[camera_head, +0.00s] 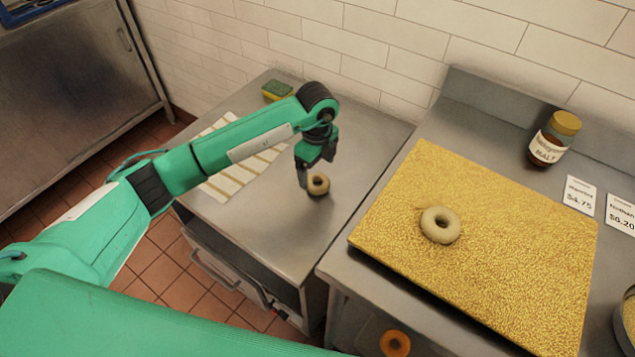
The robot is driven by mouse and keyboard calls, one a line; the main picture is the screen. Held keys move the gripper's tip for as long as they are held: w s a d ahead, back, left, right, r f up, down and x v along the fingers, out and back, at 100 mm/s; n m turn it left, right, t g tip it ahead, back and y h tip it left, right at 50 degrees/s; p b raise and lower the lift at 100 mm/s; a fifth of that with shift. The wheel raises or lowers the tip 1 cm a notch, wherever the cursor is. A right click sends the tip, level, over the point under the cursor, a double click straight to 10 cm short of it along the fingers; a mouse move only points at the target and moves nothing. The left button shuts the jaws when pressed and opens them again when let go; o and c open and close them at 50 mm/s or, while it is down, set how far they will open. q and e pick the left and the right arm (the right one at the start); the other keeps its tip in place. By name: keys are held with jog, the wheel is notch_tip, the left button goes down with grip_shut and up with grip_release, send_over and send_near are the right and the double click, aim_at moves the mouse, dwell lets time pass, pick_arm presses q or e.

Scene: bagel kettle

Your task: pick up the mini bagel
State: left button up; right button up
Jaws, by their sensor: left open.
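A small tan mini bagel (319,187) lies on the left steel counter. My left gripper (314,180) comes down from above, open, with its fingertips right at this bagel. One finger shows at the bagel's left side; the far finger is partly hidden, so I cannot tell whether they touch it. A larger pale bagel (440,226) lies on the golden, grainy board (500,275) to the right. My right gripper is not in view.
A striped cloth (232,180) and a green-yellow sponge (277,90) lie on the left steel counter (262,222). An orange ring (395,343) shows below the right counter. A tiled wall is behind.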

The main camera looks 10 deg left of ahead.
aim_at(317, 178)
pick_arm(q)
notch_tip(317, 178, down, 4)
jog(key=shift+s+d+f, duration=0.1)
jog(key=shift+s+f, duration=0.05)
jog(key=c, duration=1)
jog(key=shift+c, duration=0.3)
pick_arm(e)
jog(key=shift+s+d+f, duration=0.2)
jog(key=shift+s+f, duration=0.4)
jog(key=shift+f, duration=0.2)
